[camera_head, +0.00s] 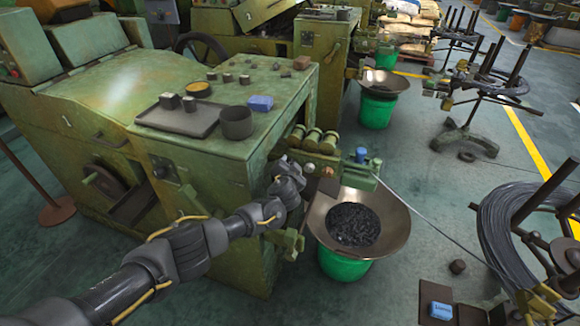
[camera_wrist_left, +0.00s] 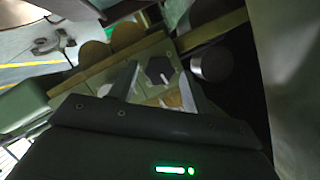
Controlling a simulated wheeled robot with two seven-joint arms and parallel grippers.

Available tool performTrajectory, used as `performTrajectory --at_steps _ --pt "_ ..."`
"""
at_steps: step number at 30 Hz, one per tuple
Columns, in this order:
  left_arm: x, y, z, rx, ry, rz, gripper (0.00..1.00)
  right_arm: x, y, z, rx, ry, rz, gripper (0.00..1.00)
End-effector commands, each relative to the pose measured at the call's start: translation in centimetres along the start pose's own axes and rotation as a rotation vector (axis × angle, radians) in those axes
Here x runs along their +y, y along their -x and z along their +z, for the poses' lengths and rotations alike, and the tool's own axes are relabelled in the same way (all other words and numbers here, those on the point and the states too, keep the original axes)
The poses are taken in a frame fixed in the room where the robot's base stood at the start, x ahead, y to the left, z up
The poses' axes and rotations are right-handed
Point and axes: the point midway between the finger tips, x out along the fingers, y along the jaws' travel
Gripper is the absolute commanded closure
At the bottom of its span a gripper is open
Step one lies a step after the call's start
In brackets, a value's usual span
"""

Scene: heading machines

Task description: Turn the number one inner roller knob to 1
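In the left wrist view a dark, many-sided knob (camera_wrist_left: 158,70) with a white pointer mark sits on a greenish panel. Which numbered knob it is cannot be read. My left gripper (camera_wrist_left: 160,80) is open, with one finger on each side of this knob in the picture. Whether the fingers touch it cannot be told. In the head view my left gripper (camera_head: 290,172) is at the front of the green machine (camera_head: 225,165), just below the rollers (camera_head: 313,138). There my own wrist hides the knob. My right gripper is not in view.
A round grey part (camera_wrist_left: 212,65) is right of the knob in the wrist view. A wide metal bowl (camera_head: 390,228) of dark pieces stands on a green bucket (camera_head: 343,266) beside the arm. A wire coil stand (camera_head: 510,220) is at right. Floor between is mostly clear.

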Motion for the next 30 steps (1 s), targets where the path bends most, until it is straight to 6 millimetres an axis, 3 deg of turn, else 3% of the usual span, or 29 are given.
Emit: performTrajectory --at_steps 14,30 --pt "0.1 1.0 -0.1 0.003 0.001 0.002 0.47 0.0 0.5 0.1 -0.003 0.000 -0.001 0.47" --pt "0.1 9.2 -0.1 0.002 0.000 0.002 0.47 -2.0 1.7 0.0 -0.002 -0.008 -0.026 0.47"
